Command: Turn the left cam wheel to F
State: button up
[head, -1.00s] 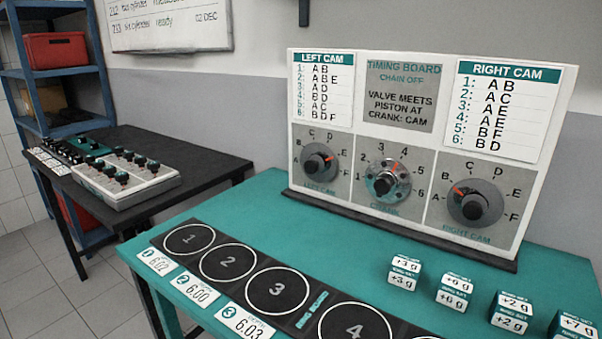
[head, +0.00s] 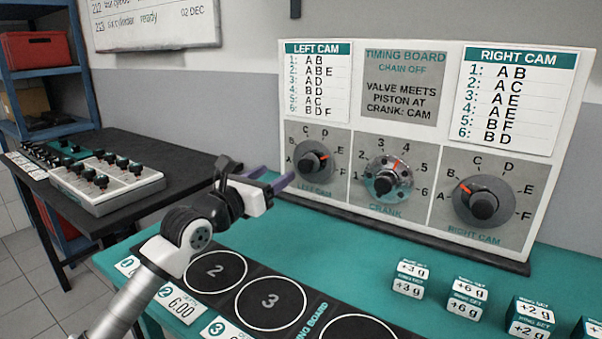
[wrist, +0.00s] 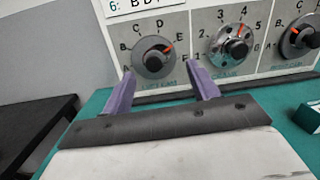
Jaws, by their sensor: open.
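The left cam wheel (head: 313,161) is a dark knob on a grey plate, at the left of the timing board. Its orange mark points right and slightly up, toward E. It also shows in the wrist view (wrist: 155,57), ahead of my gripper. My gripper (head: 276,175) is open and empty, its purple fingers pointing at the board from just left of and below the wheel in the head view. In the wrist view my gripper (wrist: 160,73) has its two fingers spread apart below the wheel, not around it.
The crank wheel (head: 388,178) and right cam wheel (head: 482,203) sit to the right on the same board (head: 355,200). Several small weight blocks (head: 409,279) stand on the teal table (head: 375,250). A dark side table (head: 170,150) carries a grey box of knobs.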

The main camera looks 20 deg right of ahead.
aim_at(304, 168)
jog(key=shift+y, duration=0.7)
jog(key=w+d+f+p, duration=0.1)
jog(key=w+d, duration=0.2)
jog(key=w+d+f+p, duration=0.1)
jog(key=w+d, duration=0.3)
jog(key=w+d+f+p, duration=0.1)
jog(key=w+d, duration=0.2)
jog(key=shift+w+d+f, duration=0.15)
jog(key=shift+d+f, duration=0.2)
jog(key=c, duration=1)
